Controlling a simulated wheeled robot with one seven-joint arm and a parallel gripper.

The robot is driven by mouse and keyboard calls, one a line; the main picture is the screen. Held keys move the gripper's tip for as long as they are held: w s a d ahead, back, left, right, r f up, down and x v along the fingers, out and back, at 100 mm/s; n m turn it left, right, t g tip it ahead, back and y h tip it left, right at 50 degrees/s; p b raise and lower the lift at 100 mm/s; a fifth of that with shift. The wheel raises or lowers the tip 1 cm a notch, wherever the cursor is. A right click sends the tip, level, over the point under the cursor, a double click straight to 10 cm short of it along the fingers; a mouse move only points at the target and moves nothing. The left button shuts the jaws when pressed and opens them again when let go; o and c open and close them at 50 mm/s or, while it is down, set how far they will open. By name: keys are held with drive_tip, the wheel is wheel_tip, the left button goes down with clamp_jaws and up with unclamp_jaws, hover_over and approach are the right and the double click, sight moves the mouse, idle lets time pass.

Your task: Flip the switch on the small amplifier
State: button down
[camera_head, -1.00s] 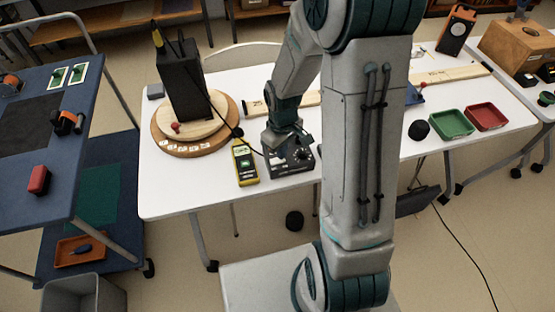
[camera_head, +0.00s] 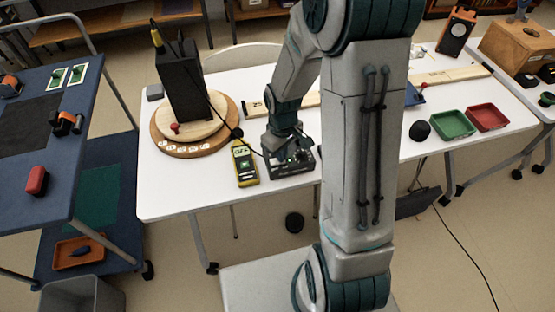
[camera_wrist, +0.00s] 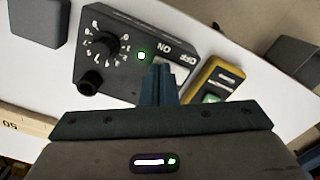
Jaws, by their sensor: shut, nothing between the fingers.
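The small amplifier (camera_head: 290,170) is a dark box near the front edge of the white table. In the wrist view the amplifier (camera_wrist: 120,65) shows a large dial (camera_wrist: 102,45), a smaller black knob (camera_wrist: 90,82), a lit green light (camera_wrist: 141,56) and ON and OFF lettering. My gripper (camera_head: 298,156) is low over the amplifier's top. In the wrist view my gripper (camera_wrist: 158,82) is shut and empty, its fingertips beside the ON lettering. The fingers hide the switch, so its position and any contact cannot be told.
A yellow meter (camera_head: 244,163) lies close to the left of the amplifier, also in the wrist view (camera_wrist: 212,85). A black speaker (camera_head: 182,85) stands on a round wooden turntable (camera_head: 160,140) farther left. Green (camera_head: 450,125) and red (camera_head: 487,118) trays sit at the right.

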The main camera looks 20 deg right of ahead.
drive_tip(key=shift+r+p, duration=2.5)
drive_tip(key=shift+r, duration=0.9)
drive_tip(key=s+r+m+t, duration=0.3)
drive_tip(key=s+r+m, duration=0.3)
drive_tip(key=s+r, duration=0.8)
drive_tip(key=v, duration=0.4)
drive_tip(key=shift+w+r, duration=0.2)
drive_tip(key=shift+r, duration=0.15)
